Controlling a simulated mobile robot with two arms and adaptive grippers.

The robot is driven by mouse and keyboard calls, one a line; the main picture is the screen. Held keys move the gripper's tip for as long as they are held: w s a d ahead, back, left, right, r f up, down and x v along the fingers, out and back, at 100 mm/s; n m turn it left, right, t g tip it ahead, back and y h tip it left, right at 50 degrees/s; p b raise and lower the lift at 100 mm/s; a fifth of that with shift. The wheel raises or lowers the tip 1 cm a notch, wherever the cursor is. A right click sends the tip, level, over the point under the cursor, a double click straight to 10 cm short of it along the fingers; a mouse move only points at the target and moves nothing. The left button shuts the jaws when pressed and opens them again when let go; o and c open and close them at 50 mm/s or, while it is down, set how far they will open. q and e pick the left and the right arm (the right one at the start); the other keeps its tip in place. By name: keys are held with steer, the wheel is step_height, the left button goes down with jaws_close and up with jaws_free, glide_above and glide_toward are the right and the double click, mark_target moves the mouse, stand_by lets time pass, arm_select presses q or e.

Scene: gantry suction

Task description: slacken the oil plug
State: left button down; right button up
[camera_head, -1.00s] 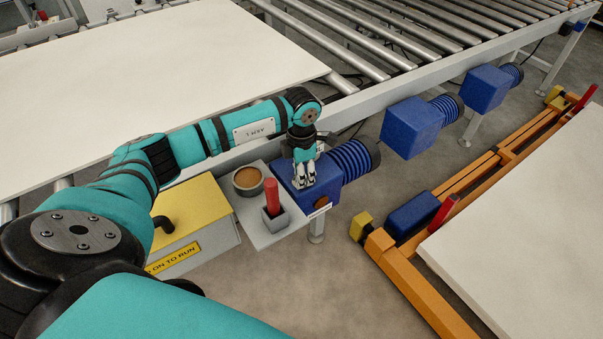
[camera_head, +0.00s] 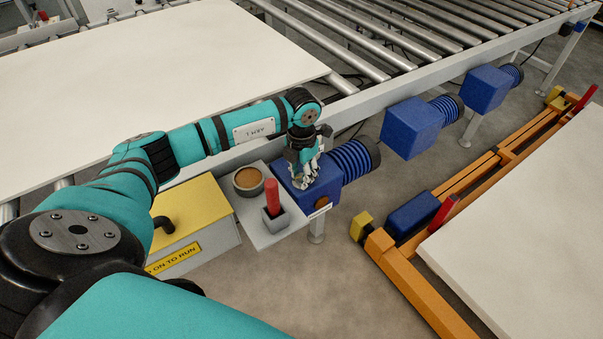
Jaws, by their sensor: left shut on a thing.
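My left gripper (camera_head: 303,183) points down at the top of the nearest blue gearbox (camera_head: 322,194), which has a ribbed blue motor (camera_head: 354,160) on its right. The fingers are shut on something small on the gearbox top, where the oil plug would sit. The fingers hide it, so I cannot make out the plug itself. My right gripper is not in view.
A small grey shelf (camera_head: 245,216) beside the gearbox carries a brown-filled cup (camera_head: 248,181) and a red-handled tool in a holder (camera_head: 271,196). A yellow-lidded box (camera_head: 190,220) stands left. The roller conveyor (camera_head: 400,40) runs behind; an orange frame (camera_head: 400,280) stands right.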

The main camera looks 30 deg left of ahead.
mark_target(301, 176)
arm_select(q)
steer(key=shift+r, duration=0.1)
steer(key=c, duration=1)
jaws_free()
step_height(301, 176, up, 12)
steer(key=shift+f, duration=0.1)
